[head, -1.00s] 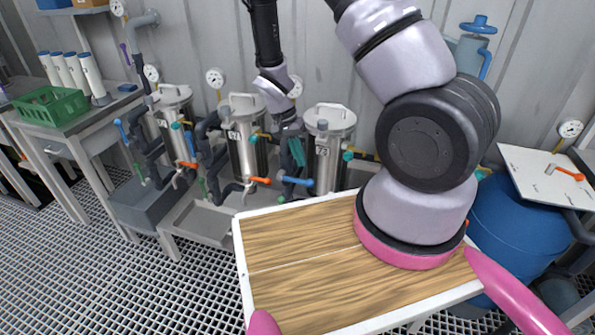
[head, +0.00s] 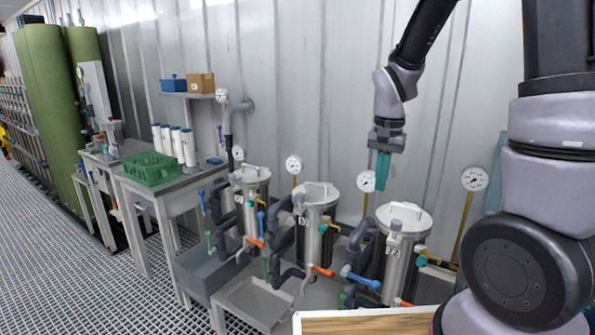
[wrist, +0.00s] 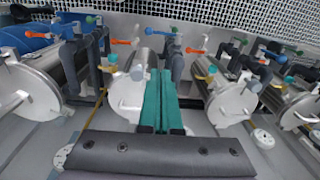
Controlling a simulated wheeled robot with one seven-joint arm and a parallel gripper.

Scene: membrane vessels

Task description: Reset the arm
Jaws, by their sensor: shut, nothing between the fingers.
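My gripper (head: 383,170) hangs from my arm with its teal fingers pointing down, in front of the grey wall in the head view. It is empty, apart from the vessels, and appears above and slightly left of the right steel vessel (head: 393,272). In the wrist view the teal fingers (wrist: 160,103) are pressed together, with nothing between them. They cover part of a vessel lid (wrist: 127,97) behind them.
The middle vessel (head: 316,240) and left vessel (head: 251,195) stand along the wall with pipes and coloured valve handles. Gauges (head: 474,179) rise behind. A green crate (head: 151,170) and white cylinders sit on a left table.

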